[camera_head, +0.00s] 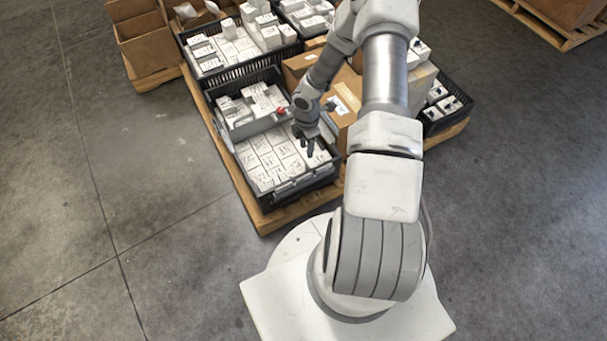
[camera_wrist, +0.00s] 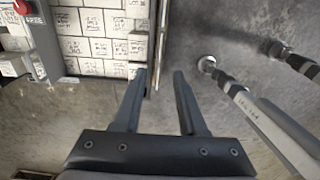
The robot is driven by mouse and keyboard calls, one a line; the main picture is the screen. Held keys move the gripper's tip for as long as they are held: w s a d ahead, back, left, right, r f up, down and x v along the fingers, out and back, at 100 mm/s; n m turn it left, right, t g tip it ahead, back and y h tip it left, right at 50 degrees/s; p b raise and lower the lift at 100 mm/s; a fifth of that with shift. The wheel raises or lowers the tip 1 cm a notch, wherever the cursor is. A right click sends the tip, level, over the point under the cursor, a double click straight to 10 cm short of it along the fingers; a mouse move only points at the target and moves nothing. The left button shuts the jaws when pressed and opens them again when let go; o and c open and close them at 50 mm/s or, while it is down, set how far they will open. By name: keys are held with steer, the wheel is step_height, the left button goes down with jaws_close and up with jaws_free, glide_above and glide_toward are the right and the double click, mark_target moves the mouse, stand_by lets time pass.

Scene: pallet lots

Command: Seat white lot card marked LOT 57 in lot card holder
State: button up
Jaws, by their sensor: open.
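My gripper (camera_head: 309,149) is over the right part of the front crate of white, marked blocks in the head view. In the wrist view my gripper (camera_wrist: 160,73) has its two fingers apart with nothing held between them. A thin upright edge, seemingly the crate's side, shows just ahead of the gap between the fingertips. The small markings are too blurred to read, so I cannot pick out the LOT 57 card. I cannot make out the lot card holder for certain either.
The front crate (camera_head: 287,192) stands on a wooden pallet (camera_head: 262,217). The white blocks (camera_wrist: 95,45) fill it closely. A grey tray with a red knob (camera_head: 281,111) sits at its back. Cardboard boxes (camera_head: 298,68) and more crates stand behind. The floor at left is clear.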

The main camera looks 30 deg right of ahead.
steer(key=b, duration=0.4)
glide_above(304, 180)
steer(key=d, duration=0.1)
steer(key=f, duration=1.2)
steer(key=shift+w, duration=0.2)
steer(key=shift+a+f+b, duration=0.15)
steer(key=shift+f+b, duration=0.5)
steer(key=shift+f, duration=0.7)
steer(key=shift+a+f+b, duration=0.15)
steer(key=shift+f+b, duration=0.45)
steer(key=shift+f, duration=0.7)
jaws_close()
